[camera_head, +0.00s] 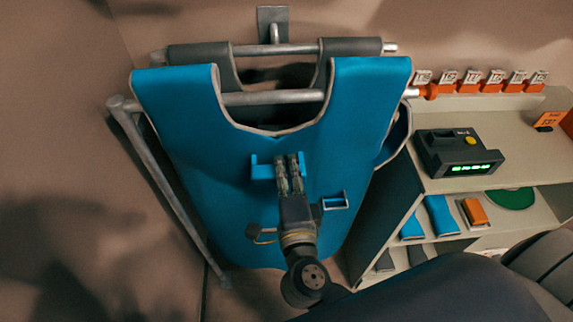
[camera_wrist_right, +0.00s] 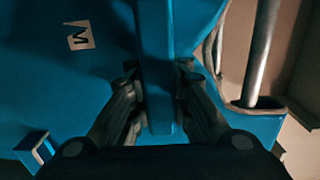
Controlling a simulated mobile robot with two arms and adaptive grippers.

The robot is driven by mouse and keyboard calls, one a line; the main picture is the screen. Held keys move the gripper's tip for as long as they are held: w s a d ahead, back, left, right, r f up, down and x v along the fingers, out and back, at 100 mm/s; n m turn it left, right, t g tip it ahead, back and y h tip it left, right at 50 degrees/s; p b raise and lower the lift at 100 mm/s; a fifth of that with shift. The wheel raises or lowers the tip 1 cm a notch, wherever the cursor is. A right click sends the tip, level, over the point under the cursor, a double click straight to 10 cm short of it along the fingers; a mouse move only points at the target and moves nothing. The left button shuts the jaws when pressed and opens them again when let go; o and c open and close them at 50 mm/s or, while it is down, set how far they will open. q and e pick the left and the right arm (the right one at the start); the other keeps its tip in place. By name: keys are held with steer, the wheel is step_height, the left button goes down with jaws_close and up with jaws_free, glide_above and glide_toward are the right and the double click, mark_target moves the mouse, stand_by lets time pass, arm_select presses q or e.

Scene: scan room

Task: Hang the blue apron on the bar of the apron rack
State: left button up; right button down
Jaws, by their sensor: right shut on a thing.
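The blue apron (camera_head: 185,130) hangs spread out and upright in front of the rack, its shoulders high and its neck opening upward. My right gripper (camera_head: 290,165) is shut on the blue grip (camera_wrist_right: 158,70) on the apron's front. The lower rack bar (camera_head: 275,97) shows through the neck opening, behind the front panel, and comes out past the right shoulder. In the right wrist view a metal bar (camera_wrist_right: 260,50) meets an opening at the apron's edge. Whether the shoulders rest on the bar is hidden. My left gripper is not in view.
A dark grey apron (camera_head: 200,53) hangs on the upper bar (camera_head: 275,49) behind. The rack's slanted leg (camera_head: 165,185) stands left. On the right, a shelf unit (camera_head: 440,185) holds a device with a green display (camera_head: 460,155). Numbered orange hooks (camera_head: 470,86) line the wall.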

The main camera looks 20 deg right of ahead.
steer(key=shift+f+b, duration=1.15)
steer(key=shift+f, duration=0.85)
